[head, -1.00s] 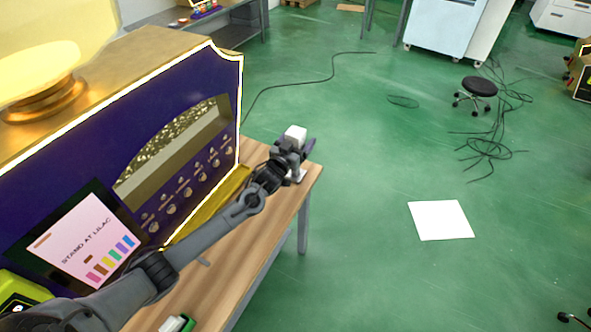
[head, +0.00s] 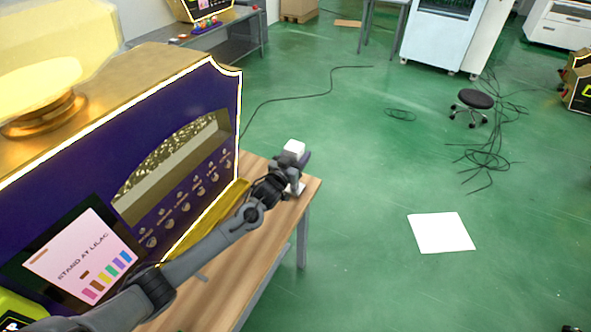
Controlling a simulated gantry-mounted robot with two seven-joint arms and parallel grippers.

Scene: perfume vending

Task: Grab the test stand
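My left arm comes in from the lower left and crosses in front of the purple and gold vending machine (head: 190,120). My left gripper (head: 297,178) is at the far right corner of the wooden table (head: 245,280). A small white block (head: 294,149) shows at the top of the gripper, and a bit of white shows below it; I cannot tell whether these belong to a stand or to the gripper. The fingers are too small and covered to tell their opening. No test stand can be clearly made out. My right gripper is not in view.
The machine's screen (head: 82,262) reads "STAND AT LILAC" above coloured bars. A gold ledge (head: 215,212) runs along its front. Right of the table is open green floor with a white square (head: 440,232), a black stool (head: 472,103) and loose cables (head: 485,160).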

